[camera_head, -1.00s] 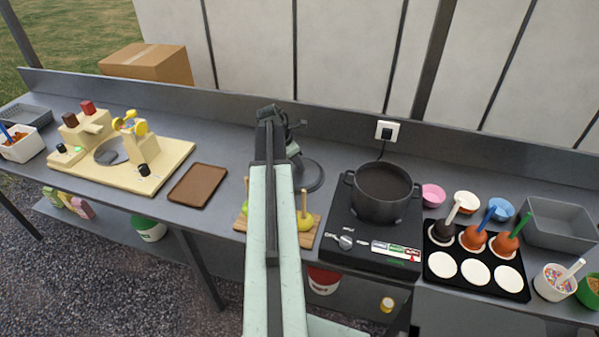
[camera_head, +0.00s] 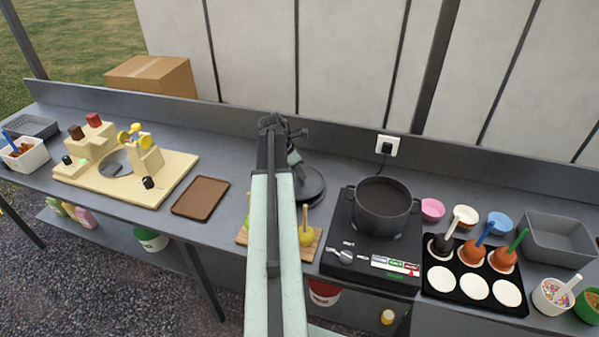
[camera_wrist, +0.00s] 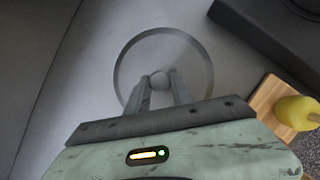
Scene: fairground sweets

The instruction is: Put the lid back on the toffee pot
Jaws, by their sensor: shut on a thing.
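The toffee pot (camera_head: 384,210) is black, open-topped and two-handled, upright on the black hob (camera_head: 345,265). The lid (camera_head: 312,190) is a round disc left of the hob, partly hidden behind my arm in the head view. In the wrist view the lid (camera_wrist: 203,62) shows a dark rim, a pale middle and a round knob (camera_wrist: 160,80). My gripper (camera_wrist: 160,88) is shut on that knob. The head view also shows my gripper (camera_head: 290,150), above the lid. I cannot tell whether the lid touches the counter.
A wooden board (camera_head: 312,250) with toffee apples sits near the front edge, left of the hob. A black tray (camera_head: 440,277) with sticks stands right of the hob. A brown tray (camera_head: 200,198) lies to the left. The wall (camera_head: 340,60) runs behind.

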